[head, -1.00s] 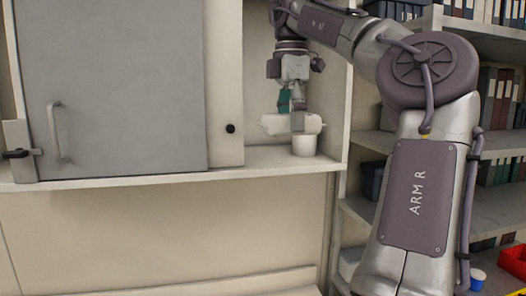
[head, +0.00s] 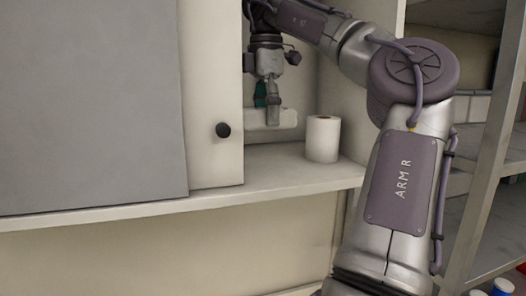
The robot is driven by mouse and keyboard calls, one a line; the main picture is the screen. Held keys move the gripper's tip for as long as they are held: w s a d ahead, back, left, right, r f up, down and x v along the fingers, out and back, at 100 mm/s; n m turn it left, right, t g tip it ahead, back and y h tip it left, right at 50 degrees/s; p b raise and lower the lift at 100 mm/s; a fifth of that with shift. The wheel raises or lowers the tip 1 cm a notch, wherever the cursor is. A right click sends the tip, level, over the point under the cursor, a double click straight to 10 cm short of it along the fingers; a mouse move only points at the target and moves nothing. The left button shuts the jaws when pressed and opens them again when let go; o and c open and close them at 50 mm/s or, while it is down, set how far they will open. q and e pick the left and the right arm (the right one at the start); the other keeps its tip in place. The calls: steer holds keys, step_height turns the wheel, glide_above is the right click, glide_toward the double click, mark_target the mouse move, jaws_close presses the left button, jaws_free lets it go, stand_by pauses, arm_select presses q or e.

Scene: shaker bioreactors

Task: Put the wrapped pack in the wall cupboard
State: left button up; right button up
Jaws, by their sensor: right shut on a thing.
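The wrapped pack (head: 285,118) is a white, rounded bundle inside the open part of the wall cupboard (head: 290,160). My right gripper (head: 272,103) points down from above and is shut on the pack. The pack lies level, close above the cupboard floor; I cannot tell whether it touches. Its left end meets the edge of the cream door panel in the picture and may be hidden behind it. My left gripper is out of view.
A white paper roll (head: 322,138) stands upright on the cupboard floor, right of the pack. A cream door panel (head: 208,100) with a black knob (head: 223,130) and a grey door (head: 85,110) cover the left. Open shelving (head: 490,200) stands at the right.

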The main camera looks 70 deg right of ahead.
mark_target(272, 130)
steer(key=s+f, duration=0.1)
steer(key=s+a+f, duration=0.1)
steer(key=shift+a+f, duration=0.3)
steer(key=f, duration=0.1)
steer(key=w+f, duration=0.1)
steer(key=d+f, duration=0.1)
steer(key=f, duration=0.1)
steer(key=shift+w, duration=0.2)
steer(key=shift+f, duration=0.2)
steer(key=shift+s, duration=0.2)
steer(key=shift+s+a+r, duration=0.1)
steer(key=shift+a, duration=0.05)
steer(key=o, duration=0.9)
steer(key=shift+o, duration=1.3)
steer(key=shift+f, duration=0.2)
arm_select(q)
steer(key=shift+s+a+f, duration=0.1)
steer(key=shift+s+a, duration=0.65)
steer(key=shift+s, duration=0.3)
